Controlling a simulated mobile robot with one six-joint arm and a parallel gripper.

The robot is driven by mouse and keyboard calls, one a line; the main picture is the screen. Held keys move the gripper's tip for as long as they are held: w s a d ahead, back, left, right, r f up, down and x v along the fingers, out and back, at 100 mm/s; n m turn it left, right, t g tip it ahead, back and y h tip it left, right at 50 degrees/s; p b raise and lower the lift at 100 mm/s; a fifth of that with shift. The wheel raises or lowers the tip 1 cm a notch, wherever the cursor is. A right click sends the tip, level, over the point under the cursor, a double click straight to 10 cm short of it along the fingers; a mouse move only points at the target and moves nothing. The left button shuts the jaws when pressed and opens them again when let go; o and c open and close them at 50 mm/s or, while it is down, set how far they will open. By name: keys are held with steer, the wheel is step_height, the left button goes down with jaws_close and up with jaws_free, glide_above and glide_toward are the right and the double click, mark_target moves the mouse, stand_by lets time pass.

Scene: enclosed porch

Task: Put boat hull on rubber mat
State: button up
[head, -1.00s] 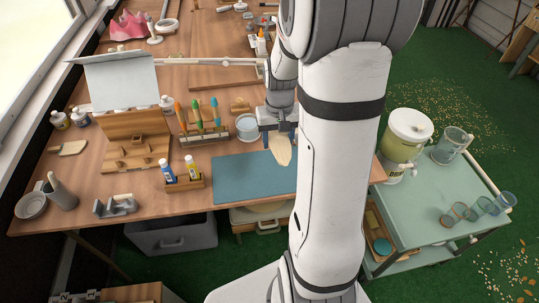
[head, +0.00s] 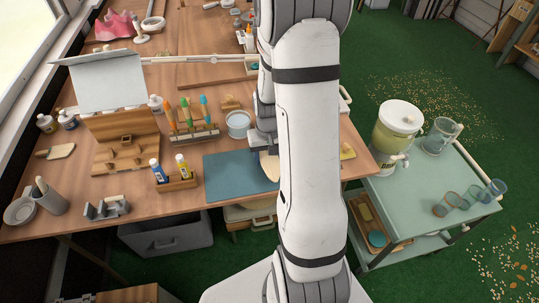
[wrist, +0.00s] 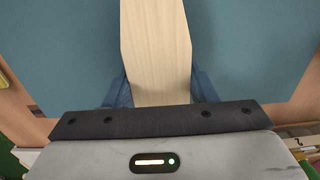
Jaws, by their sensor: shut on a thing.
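The boat hull (head: 269,165) is a flat, pale wooden piece with a tapered end. The blue rubber mat (head: 226,178) lies on the wooden workbench. My gripper (wrist: 160,88) is shut on the hull, with one blue finger on each side of it. In the wrist view the hull (wrist: 157,45) points away from my gripper over the mat (wrist: 65,50). In the head view the hull is at the mat's right part, partly hidden by my arm. I cannot tell whether it touches the mat.
A glue-bottle holder (head: 176,182) stands just left of the mat. A green trolley (head: 415,215) with a drink dispenser (head: 393,138) is at the right.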

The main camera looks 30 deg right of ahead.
steer(key=shift+f, duration=0.15)
steer(key=o, duration=1)
step_height(320, 180, up, 11)
steer(key=s+a+r+n+t, duration=0.1)
steer(key=s+a+r, duration=0.2)
steer(key=s+a, duration=0.1)
steer(key=s+a+r+n, duration=0.1)
steer(key=s+a+r, duration=0.3)
steer(key=s+a+r+n+t, duration=0.1)
steer(key=s+a+r, duration=0.3)
steer(key=s, duration=0.1)
steer(key=shift+a+t+p, duration=0.2)
steer(key=shift+t+p, duration=0.1)
steer(key=shift+p, duration=0.05)
